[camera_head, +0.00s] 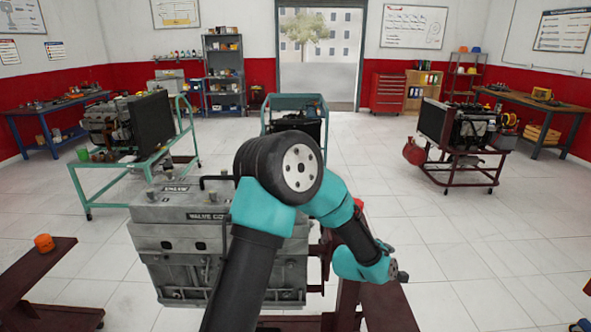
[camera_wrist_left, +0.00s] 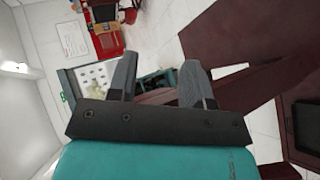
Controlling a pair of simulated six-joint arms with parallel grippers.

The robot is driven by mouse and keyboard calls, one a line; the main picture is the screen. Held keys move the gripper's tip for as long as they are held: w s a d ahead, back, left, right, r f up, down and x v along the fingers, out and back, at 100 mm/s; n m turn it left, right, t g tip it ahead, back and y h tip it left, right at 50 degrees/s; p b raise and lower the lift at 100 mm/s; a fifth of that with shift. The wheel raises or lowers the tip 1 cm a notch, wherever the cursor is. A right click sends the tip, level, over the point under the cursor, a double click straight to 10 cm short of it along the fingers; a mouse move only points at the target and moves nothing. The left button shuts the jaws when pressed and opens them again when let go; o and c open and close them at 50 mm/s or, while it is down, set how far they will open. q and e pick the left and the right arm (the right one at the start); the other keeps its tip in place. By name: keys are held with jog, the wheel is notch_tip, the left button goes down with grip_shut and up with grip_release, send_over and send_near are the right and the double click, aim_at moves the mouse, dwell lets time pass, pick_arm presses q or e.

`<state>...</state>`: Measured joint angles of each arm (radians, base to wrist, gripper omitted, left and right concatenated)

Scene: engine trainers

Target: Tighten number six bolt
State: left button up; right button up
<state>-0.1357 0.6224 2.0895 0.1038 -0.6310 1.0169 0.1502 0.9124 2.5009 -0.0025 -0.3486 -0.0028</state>
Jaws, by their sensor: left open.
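A grey engine block (camera_head: 175,235) with valve cover lettering stands in the front centre of the head view. My left arm crosses in front of it and hides its right part. No bolt can be told apart on the engine, and no bolt number can be read. My left gripper (camera_head: 401,274) is small at the arm's end, right of the engine and apart from it. In the left wrist view my left gripper (camera_wrist_left: 160,62) has its two fingers spread, with nothing between them. My right gripper is not in view.
A dark red stand (camera_head: 387,308) lies below my left gripper. A dark red bench (camera_head: 40,282) with an orange object (camera_head: 43,243) is at the front left. Engines on a green cart (camera_head: 147,160) and a red cart (camera_head: 470,178) stand farther back. Tiled floor is clear at right.

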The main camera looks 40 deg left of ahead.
pick_arm(q)
jog(key=w+a+r+n+g, duration=0.1)
jog(key=w+a+r+g, duration=0.1)
jog(key=r, duration=0.4)
jog(key=w+a+r+n+g, duration=0.1)
jog(key=w+a+r+g, duration=0.1)
jog(key=a+r, duration=0.3)
jog(key=w+a+r+n+g, duration=0.1)
jog(key=w+a+r, duration=0.3)
jog(key=r, duration=0.5)
jog(key=shift+a+g, duration=0.15)
jog(key=shift+g, duration=0.25)
jog(key=s+a+r+n+g+y, duration=0.1)
jog(key=s+a+r+n+g, duration=0.2)
jog(key=s+a+r, duration=0.6)
jog(key=s+a+r+n+g+y, duration=0.2)
jog(key=s+a+r+n, duration=0.3)
jog(key=s+a+r, duration=0.4)
notch_tip(320, 180, up, 5)
jog(key=shift+s+a+f+n+g, duration=0.15)
jog(key=shift+s+a+n+g, duration=0.15)
jog(key=shift+s+g, duration=0.4)
jog(key=shift+w, duration=0.15)
